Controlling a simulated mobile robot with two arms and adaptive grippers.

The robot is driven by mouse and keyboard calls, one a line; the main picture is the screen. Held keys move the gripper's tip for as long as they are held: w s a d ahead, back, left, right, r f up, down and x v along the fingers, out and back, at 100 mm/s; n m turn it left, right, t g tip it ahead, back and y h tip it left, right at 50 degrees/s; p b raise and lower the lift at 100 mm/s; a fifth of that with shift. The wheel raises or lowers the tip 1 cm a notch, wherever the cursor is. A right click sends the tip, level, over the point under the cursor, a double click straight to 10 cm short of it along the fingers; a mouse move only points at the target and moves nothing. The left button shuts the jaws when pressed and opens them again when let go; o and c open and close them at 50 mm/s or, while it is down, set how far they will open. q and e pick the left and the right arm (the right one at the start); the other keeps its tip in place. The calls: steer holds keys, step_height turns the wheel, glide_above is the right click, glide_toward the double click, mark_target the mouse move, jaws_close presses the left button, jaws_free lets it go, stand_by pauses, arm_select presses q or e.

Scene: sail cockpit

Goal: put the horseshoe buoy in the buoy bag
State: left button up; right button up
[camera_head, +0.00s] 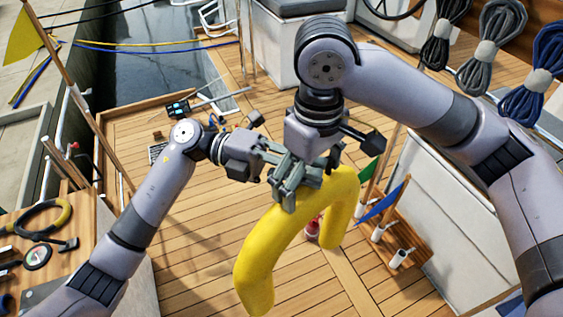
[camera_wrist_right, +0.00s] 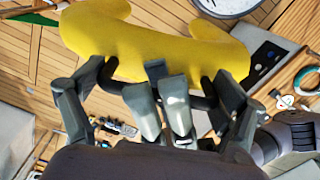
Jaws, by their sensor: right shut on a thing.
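The yellow horseshoe buoy (camera_head: 270,236) hangs with its bend up and its two legs down above the cockpit floor. My right gripper (camera_head: 293,188) reaches down from above and is shut on the buoy at its upper bend. In the right wrist view the buoy (camera_wrist_right: 150,42) lies across the top, and the right gripper's fingertips (camera_wrist_right: 165,100) are close together against it. My left gripper (camera_head: 268,160) is close beside the right one, overlapping it in the head view; its jaw opening is unclear. I cannot make out the buoy bag.
A wooden rack (camera_head: 405,243) with blue and green flags stands right of the buoy. A red object (camera_head: 312,230) is partly behind the buoy. Rope coils (camera_head: 487,55) hang at top right. A bench (camera_head: 65,243) with tools is at left. The plank floor (camera_head: 190,235) between is largely clear.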

arm_select(q)
steer(key=shift+s+d, duration=0.25)
steer(key=shift+d, duration=0.35)
arm_select(e)
steer(key=shift+r, duration=0.1)
arm_select(q)
steer(key=shift+f, duration=0.1)
jaws_close()
